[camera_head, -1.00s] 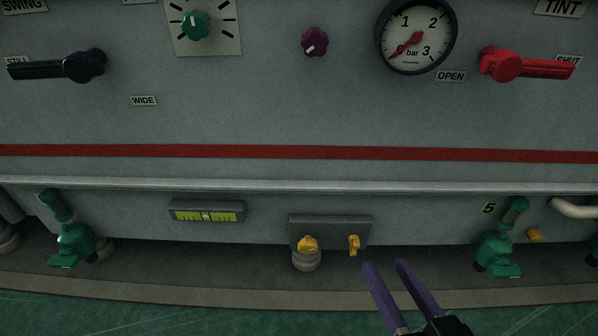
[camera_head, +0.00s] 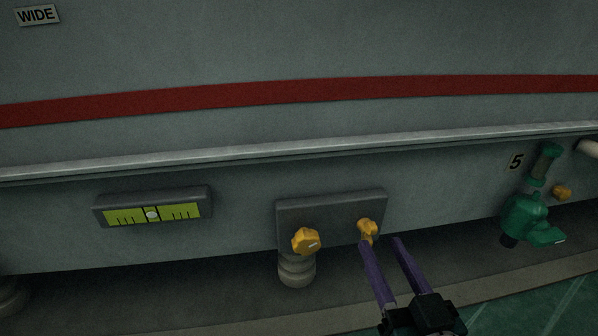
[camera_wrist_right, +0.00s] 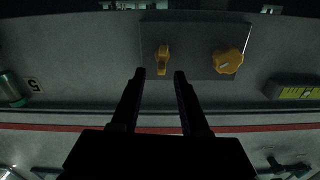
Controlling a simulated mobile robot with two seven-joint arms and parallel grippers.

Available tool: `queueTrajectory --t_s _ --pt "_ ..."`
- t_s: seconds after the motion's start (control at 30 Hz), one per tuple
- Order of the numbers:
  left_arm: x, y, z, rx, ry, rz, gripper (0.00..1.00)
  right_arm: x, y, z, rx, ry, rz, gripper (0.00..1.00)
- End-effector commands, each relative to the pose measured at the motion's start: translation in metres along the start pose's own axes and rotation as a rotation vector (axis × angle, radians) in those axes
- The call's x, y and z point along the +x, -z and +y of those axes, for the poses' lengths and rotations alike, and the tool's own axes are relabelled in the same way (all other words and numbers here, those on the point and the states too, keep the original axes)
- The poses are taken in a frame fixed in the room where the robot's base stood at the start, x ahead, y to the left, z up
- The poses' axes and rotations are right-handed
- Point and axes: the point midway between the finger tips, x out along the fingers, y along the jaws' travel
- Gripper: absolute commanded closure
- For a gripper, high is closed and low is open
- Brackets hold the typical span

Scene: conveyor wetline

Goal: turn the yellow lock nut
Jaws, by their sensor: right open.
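A grey plate (camera_head: 330,207) low on the machine front carries two yellow parts. On its left is a lobed yellow knob (camera_head: 305,241) with a white mark. On its right is a narrow, wing-like yellow nut (camera_head: 367,229), which looks like the lock nut. In the wrist view, the narrow nut (camera_wrist_right: 163,59) lies just beyond the gap between my fingertips, and the lobed knob (camera_wrist_right: 228,62) lies to the right. My right gripper (camera_head: 382,241) is open and empty, its purple fingers pointing at the narrow nut. I cannot tell if they touch it. My left gripper is out of view.
A yellow-green level gauge (camera_head: 152,213) is left of the plate. A green valve (camera_head: 530,218) and a small yellow part (camera_head: 562,192) are at the right, near the "5" label. A metal ledge (camera_head: 240,156) runs above. A grey foot (camera_head: 297,271) stands below the lobed knob.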

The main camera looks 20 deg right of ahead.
Motion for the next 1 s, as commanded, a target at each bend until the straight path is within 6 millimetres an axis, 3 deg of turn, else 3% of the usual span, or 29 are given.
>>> queueTrajectory --t_s 0.2,0.57,0.9,1.0 --pt "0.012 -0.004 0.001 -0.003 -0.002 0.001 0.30 0.029 -0.002 0.000 -0.001 0.001 0.002 0.55" --pt "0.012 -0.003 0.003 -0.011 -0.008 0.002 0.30 0.034 0.000 0.000 0.000 0.001 -0.001 0.56" --pt "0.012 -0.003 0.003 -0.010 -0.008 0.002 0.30 0.034 0.000 0.000 0.000 0.001 -0.001 0.94" --pt "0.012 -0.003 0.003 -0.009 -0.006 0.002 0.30 0.034 0.000 0.000 0.000 0.001 -0.001 1.00"
